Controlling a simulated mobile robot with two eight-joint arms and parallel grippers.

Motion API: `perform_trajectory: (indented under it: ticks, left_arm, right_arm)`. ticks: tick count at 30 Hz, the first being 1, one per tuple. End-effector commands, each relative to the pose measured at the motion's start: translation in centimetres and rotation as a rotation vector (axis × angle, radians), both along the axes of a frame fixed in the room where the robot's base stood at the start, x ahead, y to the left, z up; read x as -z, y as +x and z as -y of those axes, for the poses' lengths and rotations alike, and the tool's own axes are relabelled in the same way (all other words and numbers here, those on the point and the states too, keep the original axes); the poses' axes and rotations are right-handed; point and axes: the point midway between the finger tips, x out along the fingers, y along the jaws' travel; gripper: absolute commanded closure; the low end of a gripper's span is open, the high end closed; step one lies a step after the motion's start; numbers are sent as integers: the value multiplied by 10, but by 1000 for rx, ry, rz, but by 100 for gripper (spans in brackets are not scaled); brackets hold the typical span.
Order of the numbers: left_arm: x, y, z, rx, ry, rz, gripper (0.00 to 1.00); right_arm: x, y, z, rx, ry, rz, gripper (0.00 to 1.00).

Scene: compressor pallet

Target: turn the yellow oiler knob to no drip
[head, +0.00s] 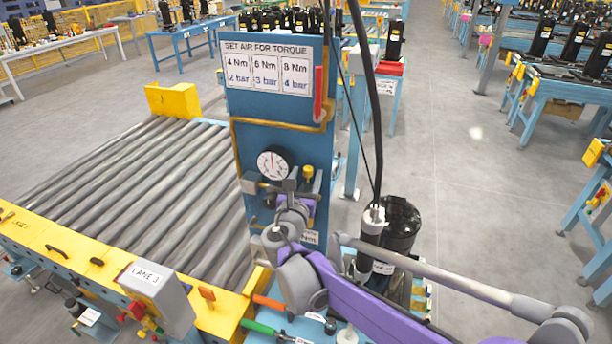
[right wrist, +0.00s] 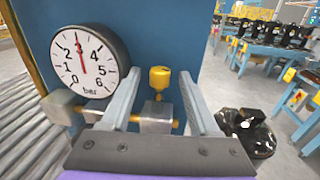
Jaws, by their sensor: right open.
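The yellow oiler knob (right wrist: 160,77) stands upright on a small fitting in front of the blue panel, to the right of the pressure gauge in the right wrist view. In the head view the knob (head: 307,172) shows small beside the gauge. My right gripper (right wrist: 160,92) is open, its two grey fingers on either side of the knob, with visible gaps on both sides. I cannot tell from the picture whether the fingertips reach as deep as the knob. In the head view my right gripper (head: 297,194) partly covers the fittings below the gauge. My left gripper is not in view.
The round gauge (right wrist: 90,60) reads about 3 bar, close to the left finger. The blue panel (head: 245,135) with a torque sign (head: 268,68) stands behind. A roller conveyor (head: 140,185) lies to the left. A black compressor (head: 402,225) stands to the right of the panel.

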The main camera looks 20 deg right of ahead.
Motion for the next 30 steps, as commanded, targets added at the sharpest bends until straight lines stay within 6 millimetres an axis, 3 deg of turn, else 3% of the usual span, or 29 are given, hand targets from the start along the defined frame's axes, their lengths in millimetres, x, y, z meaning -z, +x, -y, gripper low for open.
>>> perform_trajectory:
  ticks: [6, 15, 17, 25, 30]
  left_arm:
    - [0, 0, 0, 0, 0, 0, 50]
    - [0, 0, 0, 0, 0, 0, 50]
    - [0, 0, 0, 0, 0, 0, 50]
    - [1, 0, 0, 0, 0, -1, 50]
    - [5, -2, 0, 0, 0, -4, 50]
  right_arm:
    - [0, 0, 0, 0, 0, 0, 38]
    - [0, 0, 0, 0, 1, 0, 92]
    - [0, 0, 0, 1, 1, 0, 100]
    - [0, 1, -1, 23, 2, 1, 100]
    - [1, 4, -5, 143, 1, 0, 100]
